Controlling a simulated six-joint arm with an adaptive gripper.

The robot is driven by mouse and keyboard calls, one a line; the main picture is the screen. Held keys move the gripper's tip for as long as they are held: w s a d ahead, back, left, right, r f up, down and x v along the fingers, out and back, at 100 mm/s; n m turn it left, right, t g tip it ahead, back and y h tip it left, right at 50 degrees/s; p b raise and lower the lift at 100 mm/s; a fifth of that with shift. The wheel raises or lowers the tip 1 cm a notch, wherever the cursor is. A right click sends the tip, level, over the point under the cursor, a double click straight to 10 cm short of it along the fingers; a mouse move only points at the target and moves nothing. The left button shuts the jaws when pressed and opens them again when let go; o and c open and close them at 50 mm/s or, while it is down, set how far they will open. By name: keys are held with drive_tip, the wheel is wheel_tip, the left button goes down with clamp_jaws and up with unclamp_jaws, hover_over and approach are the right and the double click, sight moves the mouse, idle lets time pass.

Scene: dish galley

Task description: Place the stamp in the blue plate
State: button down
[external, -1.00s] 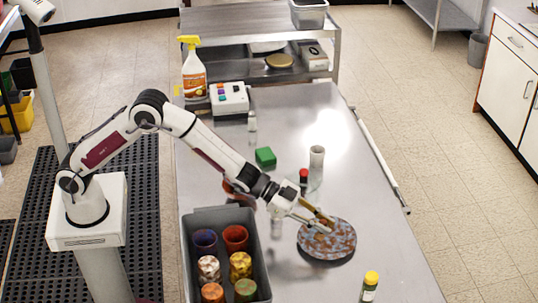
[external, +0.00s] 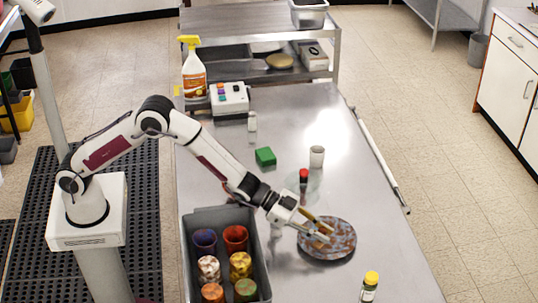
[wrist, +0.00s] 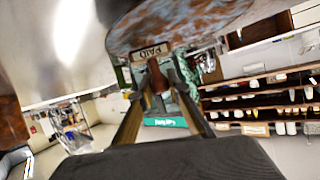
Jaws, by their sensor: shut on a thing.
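The plate (external: 340,251) is round, mottled blue-grey and rusty brown, and lies on the steel table at the centre right. My gripper (external: 321,236) is low over its left part, tilted down to the right. In the wrist view, my gripper (wrist: 156,82) is shut on the stamp (wrist: 155,74), which has a reddish-brown handle and a block marked "PAID". The plate's mottled surface (wrist: 190,20) fills the top of that view, close to the stamp. Whether the stamp touches the plate I cannot tell. The stamp is hardly distinguishable in the external view.
A grey crate (external: 264,268) with several coloured cups stands left of the plate. A red-capped bottle (external: 303,176), white cup (external: 317,156) and green block (external: 265,157) stand behind. A yellow-capped jar (external: 370,287) is front right. The table right of the plate is clear.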

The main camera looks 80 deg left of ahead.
drive_tip(key=shift+f, duration=0.6)
drive_tip(key=c, duration=1.9)
unclamp_jaws()
drive_tip(key=shift+r, duration=0.1)
drive_tip(key=shift+r, duration=0.45)
drive_tip(key=shift+s+a+r, duration=0.1)
drive_tip(key=shift+s+r, duration=0.05)
drive_tip(key=v, duration=1.1)
drive_tip(key=shift+s+a, duration=0.15)
drive_tip(key=shift+s, duration=0.05)
drive_tip(key=shift+r, duration=0.2)
